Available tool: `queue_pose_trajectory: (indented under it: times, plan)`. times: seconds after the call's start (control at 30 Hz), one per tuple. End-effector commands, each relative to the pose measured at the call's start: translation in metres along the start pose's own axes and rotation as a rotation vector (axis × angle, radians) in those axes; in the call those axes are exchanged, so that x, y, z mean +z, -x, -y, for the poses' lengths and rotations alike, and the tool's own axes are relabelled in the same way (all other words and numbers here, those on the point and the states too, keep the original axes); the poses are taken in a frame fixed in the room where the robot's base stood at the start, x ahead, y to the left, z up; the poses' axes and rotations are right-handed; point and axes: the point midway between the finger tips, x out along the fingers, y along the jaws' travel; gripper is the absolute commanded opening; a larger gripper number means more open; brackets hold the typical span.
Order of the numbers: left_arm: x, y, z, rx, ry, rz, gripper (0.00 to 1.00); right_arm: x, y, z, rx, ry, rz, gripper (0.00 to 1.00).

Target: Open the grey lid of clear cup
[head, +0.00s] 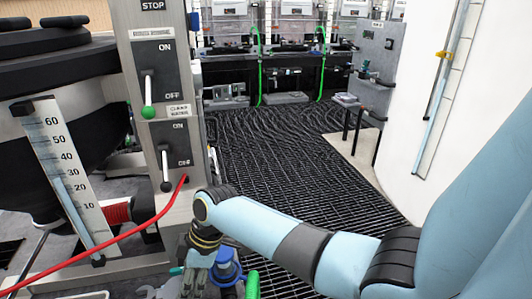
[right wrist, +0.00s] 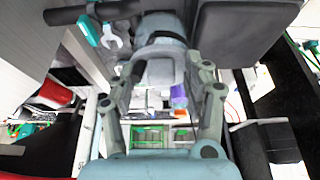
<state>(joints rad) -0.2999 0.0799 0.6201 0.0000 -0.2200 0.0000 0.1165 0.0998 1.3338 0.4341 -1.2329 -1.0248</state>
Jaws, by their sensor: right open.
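My right gripper (head: 197,280) points down at the bottom edge of the head view, below the switch panel, and its fingertips are cut off there. In the right wrist view its two grey fingers (right wrist: 167,68) stand apart, so it is open. A grey rounded piece (right wrist: 160,62) shows between the fingertips; it may be the grey lid, but I cannot tell for sure, nor whether the fingers touch it. I cannot make out the clear cup in either view. My left gripper is not in view.
The switch panel (head: 165,95) with two levers stands just left of my right wrist. A red cable (head: 95,246) runs from it to the lower left. A blue part (head: 227,266) is close beside my gripper. Dark grated floor (head: 290,150) lies open behind.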

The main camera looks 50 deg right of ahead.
Motion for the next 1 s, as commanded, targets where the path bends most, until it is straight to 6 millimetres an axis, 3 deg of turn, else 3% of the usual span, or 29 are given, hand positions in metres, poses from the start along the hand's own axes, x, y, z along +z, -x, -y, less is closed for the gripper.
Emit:
queue_pose_trajectory:
  times: [0.53,1.0]
  plan:
    - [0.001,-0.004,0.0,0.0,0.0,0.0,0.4,0.001,0.107,0.0,0.004,0.004,-0.001,0.5]
    - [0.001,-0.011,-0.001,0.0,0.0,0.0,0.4,0.063,0.123,0.083,0.171,-0.399,0.111,0.5]
